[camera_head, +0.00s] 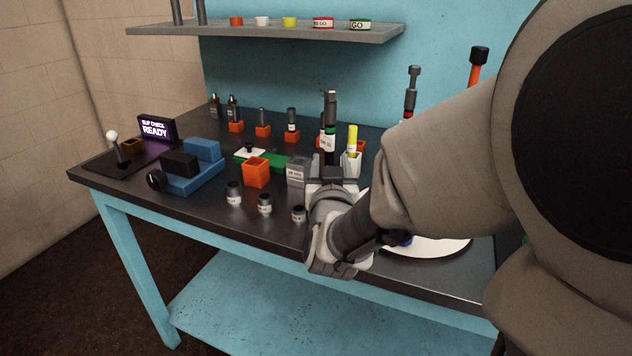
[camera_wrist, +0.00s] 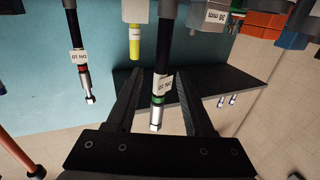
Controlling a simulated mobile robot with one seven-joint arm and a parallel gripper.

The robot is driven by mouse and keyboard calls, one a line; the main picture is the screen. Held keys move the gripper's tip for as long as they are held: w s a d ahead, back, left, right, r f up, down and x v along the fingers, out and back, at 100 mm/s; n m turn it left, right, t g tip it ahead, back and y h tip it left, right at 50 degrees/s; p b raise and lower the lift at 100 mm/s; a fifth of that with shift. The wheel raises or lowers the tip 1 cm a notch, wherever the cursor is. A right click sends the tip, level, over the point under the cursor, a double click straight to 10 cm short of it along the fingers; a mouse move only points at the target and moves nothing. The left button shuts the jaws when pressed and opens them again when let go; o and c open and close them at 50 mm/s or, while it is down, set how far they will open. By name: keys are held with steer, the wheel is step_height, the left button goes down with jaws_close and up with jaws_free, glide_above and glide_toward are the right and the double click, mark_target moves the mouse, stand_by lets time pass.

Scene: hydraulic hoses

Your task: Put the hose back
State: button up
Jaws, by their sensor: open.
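A black hose with a green band and a white label (camera_wrist: 160,82) runs between the two black fingers of my gripper (camera_wrist: 159,74) in the wrist view. The fingers stand apart on either side of it, with gaps showing. In the head view the hose (camera_head: 330,120) stands upright above my gripper (camera_head: 331,182). Its lower end is hidden there by my gripper and nearby items. A second black hose with a red band (camera_head: 411,95) stands upright farther right; it also shows at left in the wrist view (camera_wrist: 77,52). An orange hose (camera_head: 474,68) stands beyond it.
A yellow-topped item (camera_head: 352,138) stands close beside the hose. A grey block (camera_head: 297,172), an orange box (camera_head: 256,172) and several small fittings crowd the bench to the left. A blue vise-like device (camera_head: 190,168) and a "READY" screen (camera_head: 156,128) are farther left. A shelf (camera_head: 270,33) hangs behind.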

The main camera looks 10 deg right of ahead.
steer(key=b, duration=0.1)
steer(key=s+b, duration=0.1)
steer(key=b, duration=0.1)
steer(key=shift+s+a+f, duration=0.15)
steer(key=shift+f, duration=0.15)
steer(key=s+a+g+y, duration=0.1)
steer(key=s, duration=0.1)
steer(key=s+a+f+n+g+y, duration=0.1)
steer(key=s+y, duration=0.1)
steer(key=s+a+f+n+g+y, duration=0.1)
steer(key=s, duration=0.1)
steer(key=shift+s+a+g+y, duration=0.3)
steer(key=shift+a, duration=0.05)
steer(key=s, duration=0.1)
steer(key=s+f+g, duration=0.2)
steer(key=shift+s+n, duration=0.4)
steer(key=s+d+f+g, duration=0.1)
steer(key=s+d+g, duration=0.1)
steer(key=s, duration=0.5)
steer(key=s+d+f+g, duration=0.2)
steer(key=s+g, duration=0.2)
steer(key=s, duration=0.2)
steer(key=shift+s+d+f+h, duration=0.25)
steer(key=shift+s+h, duration=0.15)
step_height(320, 180, up, 26)
steer(key=p, duration=2.6)
